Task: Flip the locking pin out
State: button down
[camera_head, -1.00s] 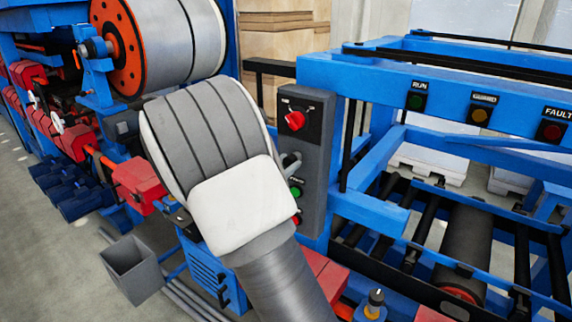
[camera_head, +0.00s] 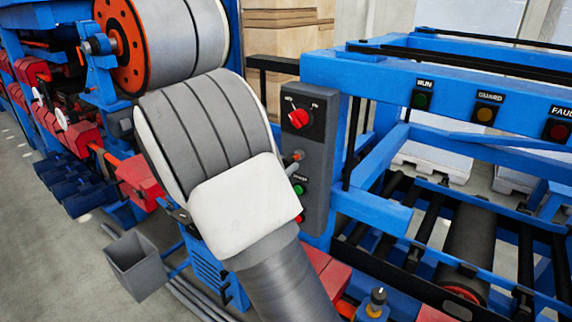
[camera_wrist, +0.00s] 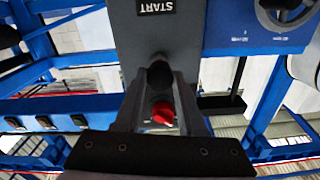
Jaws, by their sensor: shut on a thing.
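The grey control box (camera_head: 318,130) stands at the middle of the head view, with a red rotary knob (camera_head: 299,118) near its top. A small grey lever-like piece (camera_head: 293,168) and round stud, apparently the locking pin, show below the knob at the box's left edge. In the wrist view my gripper (camera_wrist: 160,80) is shut on a dark rounded piece, apparently the locking pin (camera_wrist: 160,70). The red knob (camera_wrist: 162,113) shows between the fingers. My wrist hides most of my gripper in the head view.
A green button (camera_head: 298,189) sits low on the box, with a red one partly hidden below it. The blue frame (camera_head: 460,90) with RUN, GUARD and FAULT lamps is at right. A grey bin (camera_head: 137,265) stands on the floor at lower left.

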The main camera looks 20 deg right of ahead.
jog(key=c, duration=0.9)
grip_release()
jog(key=shift+a+f, duration=0.1)
jog(key=shift+a, duration=0.05)
jog(key=o, duration=0.4)
jog(key=shift+s+a, duration=0.1)
jog(key=shift+s, duration=0.05)
jog(key=b+v, duration=0.2)
jog(key=v, duration=1.5)
jog(key=shift+s+b, duration=0.2)
jog(key=shift+b, duration=0.1)
